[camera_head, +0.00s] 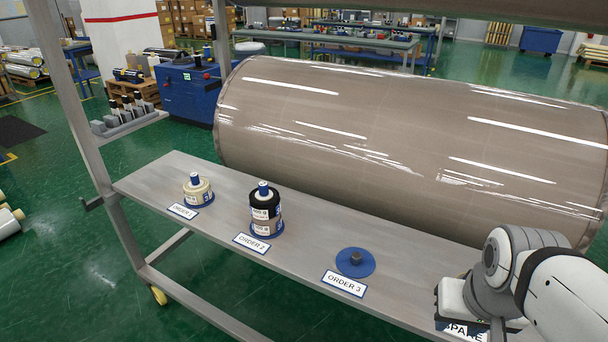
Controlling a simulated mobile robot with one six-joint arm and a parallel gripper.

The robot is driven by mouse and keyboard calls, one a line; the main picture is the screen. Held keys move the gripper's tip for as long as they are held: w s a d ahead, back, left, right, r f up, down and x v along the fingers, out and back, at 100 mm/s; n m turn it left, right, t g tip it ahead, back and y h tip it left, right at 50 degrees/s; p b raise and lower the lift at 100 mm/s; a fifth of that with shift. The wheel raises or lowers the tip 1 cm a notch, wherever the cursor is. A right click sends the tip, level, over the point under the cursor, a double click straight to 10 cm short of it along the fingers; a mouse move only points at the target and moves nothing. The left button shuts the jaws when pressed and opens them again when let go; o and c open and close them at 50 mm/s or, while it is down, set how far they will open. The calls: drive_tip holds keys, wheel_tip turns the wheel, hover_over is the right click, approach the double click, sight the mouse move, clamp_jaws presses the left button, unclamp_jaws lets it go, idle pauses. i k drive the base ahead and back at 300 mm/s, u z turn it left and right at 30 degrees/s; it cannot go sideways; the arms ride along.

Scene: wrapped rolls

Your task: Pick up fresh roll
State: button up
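On the metal shelf (210,184), a single cream roll (198,194) sits on a blue-topped spindle at the ORDER 1 label (183,211). At the ORDER 2 label (252,243), a black-topped roll and a lighter roll (262,229) are stacked on another spindle. The blue disc (352,265) at the ORDER 3 label (344,283) has a short dark peg and no roll. My arm reaches in at the lower right, over a partly covered SPARE label (463,331). My gripper's fingers are not visible, and the arm hides what lies at the SPARE spot. Which roll is the fresh one cannot be told.
A large brown wrapped roll (400,150) lies right behind the shelf. A grey frame post (75,100) stands at the left, with a small rack of bottle-like items (130,108) beside it. The shelf is clear between the order spots.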

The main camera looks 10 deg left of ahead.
sight(265, 200)
drive_tip(key=z, duration=2.9)
drive_tip(key=k, duration=2.4)
drive_tip(key=u, duration=2.3)
drive_tip(key=i, duration=0.95)
drive_tip(key=u, duration=0.05)
